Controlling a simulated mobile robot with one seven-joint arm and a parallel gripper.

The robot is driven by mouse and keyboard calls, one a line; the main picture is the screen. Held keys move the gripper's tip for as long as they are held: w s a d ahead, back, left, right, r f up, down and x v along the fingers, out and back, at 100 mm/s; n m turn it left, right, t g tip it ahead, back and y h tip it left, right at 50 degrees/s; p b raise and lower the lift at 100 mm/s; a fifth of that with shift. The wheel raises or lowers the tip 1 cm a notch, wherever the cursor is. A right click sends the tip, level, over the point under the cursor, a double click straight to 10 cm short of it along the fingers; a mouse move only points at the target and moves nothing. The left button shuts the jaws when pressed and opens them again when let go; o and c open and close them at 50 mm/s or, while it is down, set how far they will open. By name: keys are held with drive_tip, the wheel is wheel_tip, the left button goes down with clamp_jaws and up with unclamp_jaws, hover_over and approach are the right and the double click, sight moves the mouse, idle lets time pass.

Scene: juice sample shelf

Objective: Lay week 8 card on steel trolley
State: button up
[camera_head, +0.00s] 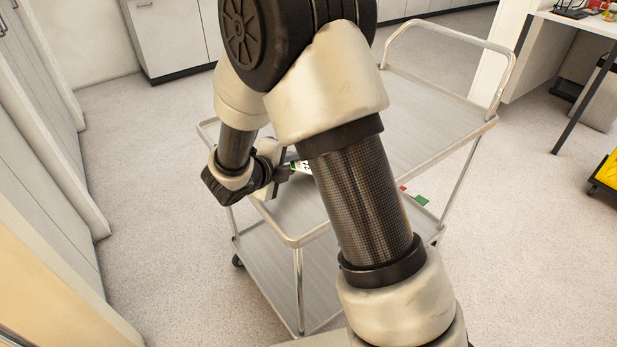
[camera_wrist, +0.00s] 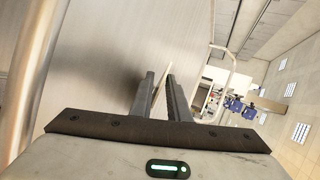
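The week 8 card (camera_head: 301,167), white with green, shows at the fingertips of my gripper (camera_head: 286,170) in the head view. My gripper (camera_wrist: 162,80) is side-on in the wrist view, with its fingers close together. The card's thin pale edge (camera_wrist: 160,84) shows between them and is seen nearly edge-on. The steel trolley (camera_head: 430,110) has two shelves. My gripper and the card are over its upper shelf, which also fills the left of the wrist view (camera_wrist: 100,60). My arm hides much of the trolley. Any gap between card and shelf is unclear.
Small green (camera_head: 421,200) and red (camera_head: 403,188) items show beside my arm at the trolley. The upper shelf has bare room at the far right. Its raised rail handle (camera_head: 450,32) stands at the far end. Cabinets (camera_head: 40,130) line the left; a table (camera_head: 585,22) stands at right.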

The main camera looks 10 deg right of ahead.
drive_tip(key=shift+r, duration=0.1)
drive_tip(key=p+v, duration=0.5)
drive_tip(key=v, duration=0.1)
drive_tip(key=shift+s+a+r, duration=0.35)
drive_tip(key=shift+s+a, duration=0.25)
drive_tip(key=shift+s, duration=0.1)
drive_tip(key=shift+r, duration=0.1)
wheel_tip(320, 180, up, 7)
drive_tip(key=s+a+p, duration=0.1)
drive_tip(key=s+p, duration=0.1)
drive_tip(key=p, duration=0.6)
drive_tip(key=s+d+r+m+g+p, duration=0.3)
drive_tip(key=s+d+r+m, duration=0.25)
drive_tip(key=r+m, duration=0.4)
drive_tip(key=s+d+r+m+g+p, duration=0.25)
drive_tip(key=s+d+r+m, duration=0.35)
drive_tip(key=m, duration=0.6)
drive_tip(key=s+a+r+m+t+y+p, duration=0.1)
drive_tip(key=s+a+r+m+y+p, duration=0.1)
drive_tip(key=s+r+m+y, duration=0.2)
drive_tip(key=s+a+r+m+t+y+p, duration=0.1)
drive_tip(key=s+r+m+y, duration=0.3)
drive_tip(key=r+m, duration=0.6)
drive_tip(key=s+m+p, duration=0.1)
drive_tip(key=s+m, duration=0.1)
drive_tip(key=m, duration=0.8)
drive_tip(key=shift+a, duration=0.4)
